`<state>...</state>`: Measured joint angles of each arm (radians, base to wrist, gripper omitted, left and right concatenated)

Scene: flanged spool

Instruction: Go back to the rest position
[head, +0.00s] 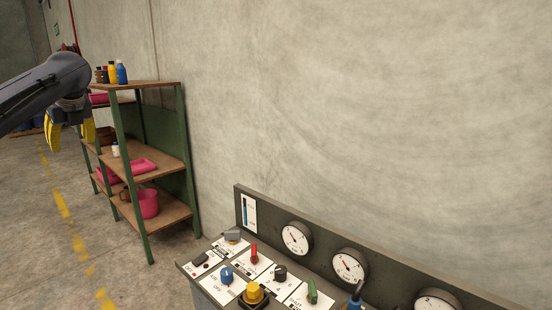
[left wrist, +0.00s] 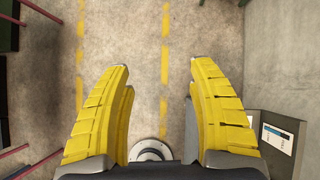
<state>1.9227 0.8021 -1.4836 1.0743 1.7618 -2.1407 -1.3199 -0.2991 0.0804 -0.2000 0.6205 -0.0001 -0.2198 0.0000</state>
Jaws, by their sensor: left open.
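My left gripper (head: 70,135) hangs at the far left of the head view, its yellow fingers pointing down, in front of the shelf unit. My right gripper is in neither view.
A control panel (head: 188,266) with knobs, switches and round gauges stands at the bottom right of the head view against a concrete wall (head: 370,110). A green-framed shelf unit (head: 187,160) with bottles and pink containers stands at left. Floor with yellow dashed lines is clear.

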